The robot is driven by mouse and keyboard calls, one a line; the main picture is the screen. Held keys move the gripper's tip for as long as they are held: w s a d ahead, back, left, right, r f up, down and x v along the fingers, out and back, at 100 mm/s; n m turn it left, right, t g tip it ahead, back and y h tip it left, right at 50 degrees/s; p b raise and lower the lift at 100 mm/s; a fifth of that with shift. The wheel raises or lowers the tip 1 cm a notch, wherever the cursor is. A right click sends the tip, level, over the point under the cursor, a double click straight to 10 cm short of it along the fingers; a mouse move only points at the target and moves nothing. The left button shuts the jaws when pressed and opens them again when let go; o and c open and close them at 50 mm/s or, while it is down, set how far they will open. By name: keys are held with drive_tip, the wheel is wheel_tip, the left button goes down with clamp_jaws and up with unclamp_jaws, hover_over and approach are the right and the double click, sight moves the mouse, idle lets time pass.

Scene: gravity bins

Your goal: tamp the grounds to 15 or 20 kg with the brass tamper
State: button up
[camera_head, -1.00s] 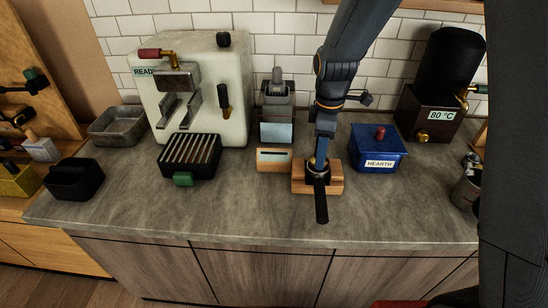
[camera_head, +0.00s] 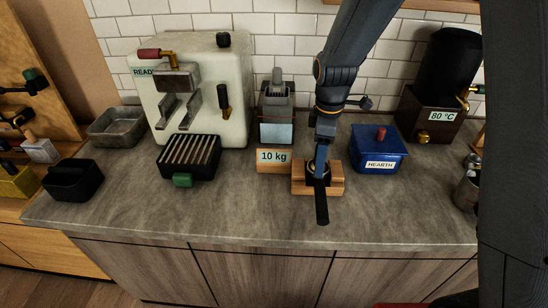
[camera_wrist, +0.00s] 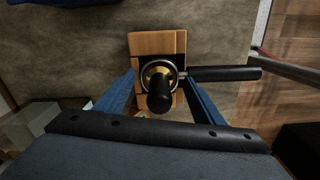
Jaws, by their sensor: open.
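The brass tamper (camera_wrist: 160,92), with its black handle, stands in the round basket of the portafilter (camera_wrist: 222,73). The portafilter rests on the wooden tamping stand (camera_head: 300,188), its black handle pointing toward the counter's front edge. My gripper (camera_head: 320,168) is low over the stand. In the wrist view my gripper (camera_wrist: 161,76) is open, with one blue finger on each side of the tamper's handle. The grounds are hidden under the tamper. The small wooden display (camera_head: 273,160) left of the stand reads 10 kg.
The espresso machine (camera_head: 205,75) and its drip tray (camera_head: 190,157) stand to the left. The grinder (camera_head: 277,110) is behind the display. A blue HEARTH box (camera_head: 378,150) stands close right of the stand. The counter in front is clear.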

wheel_tip(320, 180, up, 12)
drive_tip(key=s+d+f+m+b, duration=0.2)
drive_tip(key=s+d+f+m, duration=0.1)
drive_tip(key=s+f+m, duration=0.1)
drive_tip(key=s+d+f+m+t+b, duration=0.1)
drive_tip(key=s+d+f+m+b, duration=0.1)
drive_tip(key=s+f+m, duration=0.3)
drive_tip(key=s+d+f+m+b, duration=0.3)
drive_tip(key=s+d+f+m, duration=0.1)
drive_tip(key=m, duration=0.2)
drive_tip(key=shift+s+d+f, duration=0.15)
drive_tip(key=shift+d, duration=0.2)
drive_tip(key=shift+s+d+f+m, duration=0.1)
drive_tip(key=shift+s+f+m, duration=0.1)
drive_tip(key=shift+s+m, duration=0.2)
drive_tip(key=shift+w, duration=0.1)
drive_tip(key=shift+c, duration=0.3)
